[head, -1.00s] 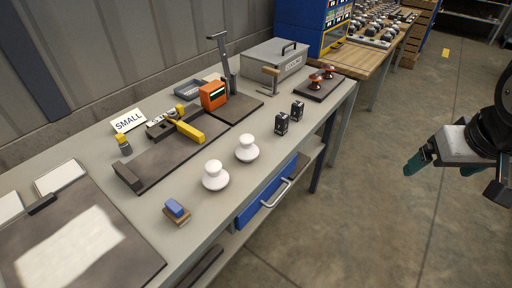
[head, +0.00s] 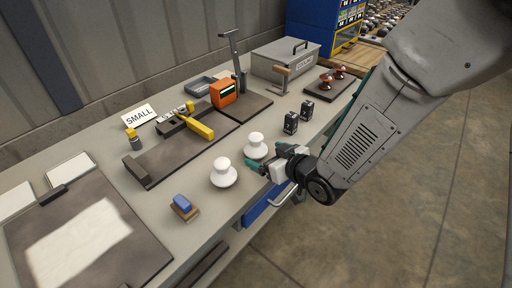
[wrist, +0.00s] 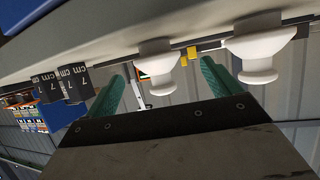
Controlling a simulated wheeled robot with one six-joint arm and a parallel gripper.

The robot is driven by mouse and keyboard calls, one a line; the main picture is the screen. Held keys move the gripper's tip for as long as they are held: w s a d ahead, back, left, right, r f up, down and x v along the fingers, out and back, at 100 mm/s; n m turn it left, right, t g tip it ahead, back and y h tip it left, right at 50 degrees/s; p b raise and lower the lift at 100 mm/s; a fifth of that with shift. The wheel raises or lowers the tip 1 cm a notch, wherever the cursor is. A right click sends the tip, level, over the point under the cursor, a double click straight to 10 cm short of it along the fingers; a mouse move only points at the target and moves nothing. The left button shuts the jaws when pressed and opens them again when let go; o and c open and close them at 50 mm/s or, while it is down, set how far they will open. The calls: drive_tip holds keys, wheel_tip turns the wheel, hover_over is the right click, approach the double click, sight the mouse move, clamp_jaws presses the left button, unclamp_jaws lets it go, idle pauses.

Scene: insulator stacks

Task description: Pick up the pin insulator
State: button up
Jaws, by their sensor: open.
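Two white insulators with knob tops stand upright on the grey workbench (head: 105,150). The one nearer the black blocks (head: 255,147) also shows in the wrist view (wrist: 157,62), framed between the green fingers. The other (head: 223,174) also shows in the wrist view (wrist: 260,42), beside the finger on the right. My gripper (head: 271,158) is open and empty at the bench's front edge, just right of the nearer-to-blocks insulator. Its fingers point towards that insulator; I cannot tell whether they touch it. Two red-brown insulators (head: 333,78) stand on a dark board farther back.
Two black blocks (head: 298,117) stand close behind my gripper; the wrist view shows "7 cm" on them (wrist: 62,84). A blue-topped block (head: 183,206) lies at the front left. A yellow tool (head: 195,124) lies on a dark board. A blue drawer (head: 258,208) is under the bench.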

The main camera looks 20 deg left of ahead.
sight(256, 149)
drive_tip(key=x, duration=0.6)
drive_tip(key=shift+w+a+f, duration=0.15)
drive_tip(key=shift+w+f, duration=0.15)
drive_tip(key=shift+w, duration=0.05)
drive_tip(key=c, duration=1.3)
